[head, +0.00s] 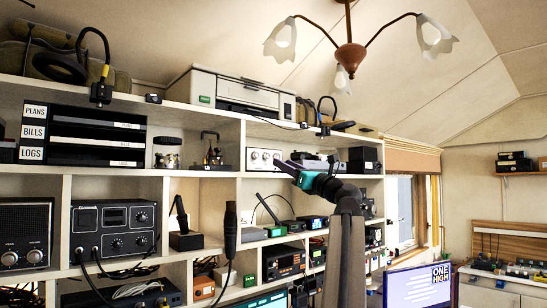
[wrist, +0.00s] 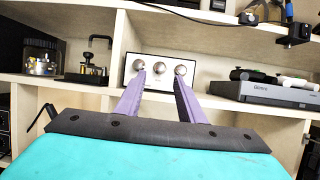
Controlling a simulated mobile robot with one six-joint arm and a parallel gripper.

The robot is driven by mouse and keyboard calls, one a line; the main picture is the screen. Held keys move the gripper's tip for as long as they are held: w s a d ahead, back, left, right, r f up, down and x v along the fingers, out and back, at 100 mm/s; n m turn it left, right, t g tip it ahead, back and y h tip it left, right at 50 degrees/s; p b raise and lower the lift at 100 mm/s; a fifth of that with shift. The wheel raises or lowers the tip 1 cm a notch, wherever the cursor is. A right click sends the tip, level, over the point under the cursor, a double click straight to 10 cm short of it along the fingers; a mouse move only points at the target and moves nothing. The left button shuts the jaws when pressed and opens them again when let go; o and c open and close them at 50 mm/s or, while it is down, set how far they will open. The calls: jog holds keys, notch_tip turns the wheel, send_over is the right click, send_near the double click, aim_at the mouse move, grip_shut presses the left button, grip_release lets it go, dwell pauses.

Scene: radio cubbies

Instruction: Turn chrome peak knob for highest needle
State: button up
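I cannot read which is the peak knob. The box also shows in the head view (head: 264,153). My gripper (wrist: 159,80) is open and empty, its two purple fingers pointing at the box; contact cannot be told. In the head view my gripper (head: 284,167) is in front of the cubby. I cannot make out a needle on the box.
Shelf boards and uprights closely frame the gripper. A radio (head: 115,230) sits lower left.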

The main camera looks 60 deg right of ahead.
aim_at(268, 155)
jog(key=p+x, duration=0.1)
jog(key=x, duration=0.6)
jog(key=shift+w+p, duration=0.2)
jog(key=shift+p, duration=0.2)
grip_shut()
